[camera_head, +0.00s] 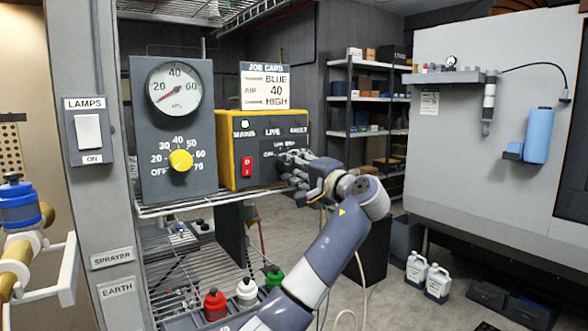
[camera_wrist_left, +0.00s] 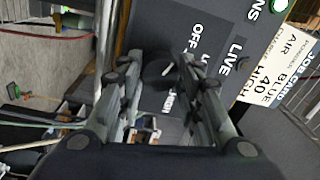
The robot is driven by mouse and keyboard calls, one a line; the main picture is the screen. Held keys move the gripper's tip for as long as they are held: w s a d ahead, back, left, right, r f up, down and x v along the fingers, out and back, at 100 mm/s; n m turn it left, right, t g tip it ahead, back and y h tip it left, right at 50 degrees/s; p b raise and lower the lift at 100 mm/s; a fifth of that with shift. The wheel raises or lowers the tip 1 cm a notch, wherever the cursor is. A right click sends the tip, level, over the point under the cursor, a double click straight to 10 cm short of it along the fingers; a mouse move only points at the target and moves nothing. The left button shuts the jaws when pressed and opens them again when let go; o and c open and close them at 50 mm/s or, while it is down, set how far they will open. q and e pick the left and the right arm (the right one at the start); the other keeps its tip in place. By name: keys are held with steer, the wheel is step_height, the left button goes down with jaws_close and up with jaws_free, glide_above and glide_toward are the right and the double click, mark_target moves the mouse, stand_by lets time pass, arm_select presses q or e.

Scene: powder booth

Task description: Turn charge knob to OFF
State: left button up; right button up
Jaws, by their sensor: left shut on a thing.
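The control box (camera_head: 233,180) has a dark face with yellow edges and the words MAINS, LIVE and FAULT. My left gripper (camera_head: 284,166) is at the right part of this face and covers the charge knob in the head view. In the left wrist view the black charge knob (camera_wrist_left: 158,71) sits between the fingertips of my left gripper (camera_wrist_left: 160,66), which is shut on it. The OFF label and part of the HIGH label show beside the knob. Which label the knob points to I cannot tell. My right gripper is not in view.
A red switch (camera_head: 247,167) is left of the gripper. A grey gauge panel (camera_head: 150,110) with a yellow air knob (camera_head: 181,160) stands farther left. The job card (camera_head: 265,88) stands above the box.

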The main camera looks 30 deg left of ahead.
arm_select(q)
steer(key=shift+f, duration=0.1)
steer(key=o, duration=1.1)
steer(key=shift+c, duration=0.2)
steer(key=shift+d, duration=0.1)
steer(key=v, duration=1.1)
steer(key=shift+s+d, duration=0.2)
steer(key=shift+d, duration=0.15)
steer(key=shift+f, duration=0.1)
